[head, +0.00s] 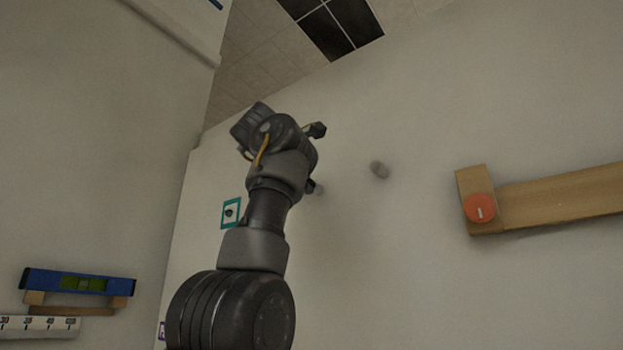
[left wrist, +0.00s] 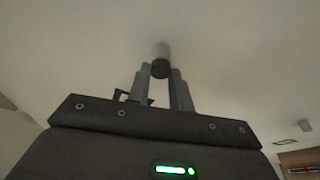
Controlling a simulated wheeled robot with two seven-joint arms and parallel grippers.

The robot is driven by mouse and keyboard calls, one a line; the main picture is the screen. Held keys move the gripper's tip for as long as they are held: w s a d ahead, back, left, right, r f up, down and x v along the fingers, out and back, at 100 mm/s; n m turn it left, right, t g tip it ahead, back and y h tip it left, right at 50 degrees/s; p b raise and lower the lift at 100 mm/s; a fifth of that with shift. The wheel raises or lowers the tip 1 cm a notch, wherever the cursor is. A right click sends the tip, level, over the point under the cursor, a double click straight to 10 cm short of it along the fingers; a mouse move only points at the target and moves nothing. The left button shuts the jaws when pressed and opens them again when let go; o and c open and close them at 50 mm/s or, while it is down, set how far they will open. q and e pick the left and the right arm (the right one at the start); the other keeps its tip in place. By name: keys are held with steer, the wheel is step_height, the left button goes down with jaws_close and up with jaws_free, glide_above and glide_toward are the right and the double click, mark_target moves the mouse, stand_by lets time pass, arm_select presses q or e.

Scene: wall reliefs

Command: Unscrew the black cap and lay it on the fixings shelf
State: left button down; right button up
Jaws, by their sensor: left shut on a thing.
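The black cap (left wrist: 160,69) shows in the left wrist view as a dark round end on a short grey post (left wrist: 162,50) that stands out from the pale wall. My left gripper (left wrist: 161,75) has its two fingers on either side of the cap and is shut on it. I cannot tell whether the cap is loose on the post. My right gripper is in neither view. I cannot tell for certain which ledge is the fixings shelf.
A wooden bar (head: 560,197) with an orange-red disc (head: 479,208) juts from the wall at right. A grey-brown knob (head: 379,169) is right of my arm. A teal-framed mark (head: 231,212) is left of it.

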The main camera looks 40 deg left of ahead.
arm_select(q)
steer(key=n+g+h+p, duration=0.1)
steer(key=n+p, duration=0.1)
steer(key=n, duration=0.3)
steer(key=c, duration=1.5)
jaws_free()
